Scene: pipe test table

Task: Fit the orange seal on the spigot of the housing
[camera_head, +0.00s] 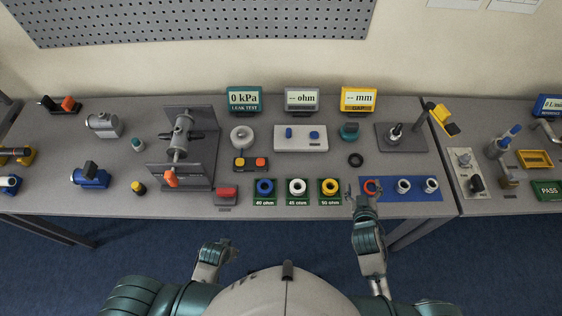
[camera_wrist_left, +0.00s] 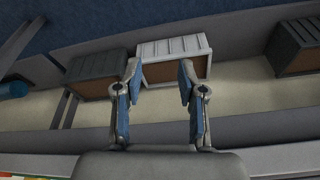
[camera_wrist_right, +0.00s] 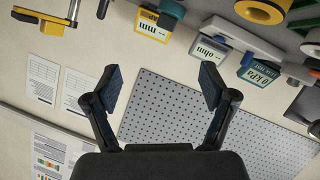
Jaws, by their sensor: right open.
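The orange seal (camera_head: 371,187) is a small ring at the left end of a blue mat (camera_head: 388,196), right of the table's middle. My right gripper (camera_head: 362,195) is open by the mat's left end, close to the seal in the head view; I cannot tell whether they touch. The right wrist view shows its spread fingers (camera_wrist_right: 160,90) with nothing between them. My left gripper (camera_head: 222,247) is low in front of the table; its fingers (camera_wrist_left: 158,80) are apart and empty. A grey cylindrical body (camera_head: 181,137) sits in a stand; I cannot tell whether it is the housing, and no spigot is clear.
Two pale rings (camera_head: 404,186) (camera_head: 431,185) lie right of the seal. Blue (camera_head: 265,187), white (camera_head: 297,187) and yellow (camera_head: 329,187) rings stand on green plates to the left. A black ring (camera_head: 356,159) lies behind. Three displays stand at the back.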

